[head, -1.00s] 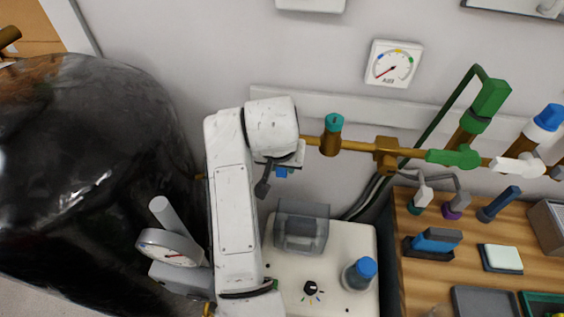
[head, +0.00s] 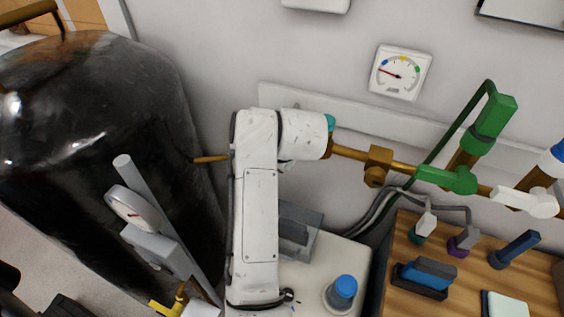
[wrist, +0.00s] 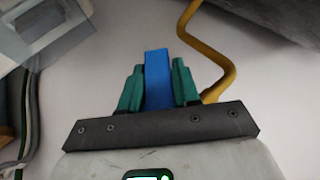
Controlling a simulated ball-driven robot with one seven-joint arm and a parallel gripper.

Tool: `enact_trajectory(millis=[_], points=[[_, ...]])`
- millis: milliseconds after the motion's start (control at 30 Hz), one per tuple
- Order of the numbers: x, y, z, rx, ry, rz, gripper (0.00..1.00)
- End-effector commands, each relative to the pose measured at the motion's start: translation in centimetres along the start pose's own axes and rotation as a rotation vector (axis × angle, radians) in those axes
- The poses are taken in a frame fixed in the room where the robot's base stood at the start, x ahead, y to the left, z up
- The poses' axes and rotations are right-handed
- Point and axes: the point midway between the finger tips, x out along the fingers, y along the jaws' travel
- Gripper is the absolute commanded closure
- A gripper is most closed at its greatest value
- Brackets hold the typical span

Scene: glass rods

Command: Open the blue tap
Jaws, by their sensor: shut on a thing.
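The blue tap's flat handle (wrist: 156,62) shows in the wrist view, standing up between two teal fingertips. My gripper (wrist: 158,88) is shut on it, one finger on each side. A brass pipe (wrist: 207,55) bends away just right of the fingers.
A brass pipe run (head: 350,152) carries a green valve handle (head: 447,180) and a white one (head: 526,202). A large black tank (head: 90,130) stands left. A blue-capped jar (head: 343,290) and a wooden bench (head: 430,245) lie below right.

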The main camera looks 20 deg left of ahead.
Motion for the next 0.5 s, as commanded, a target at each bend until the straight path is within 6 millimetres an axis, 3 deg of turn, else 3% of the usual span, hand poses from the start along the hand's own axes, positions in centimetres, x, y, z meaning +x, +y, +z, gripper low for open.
enact_trajectory(millis=[500], points=[[-0.1, -1.7, -0.1, 0.188, 0.004, -0.454, 1.0]])
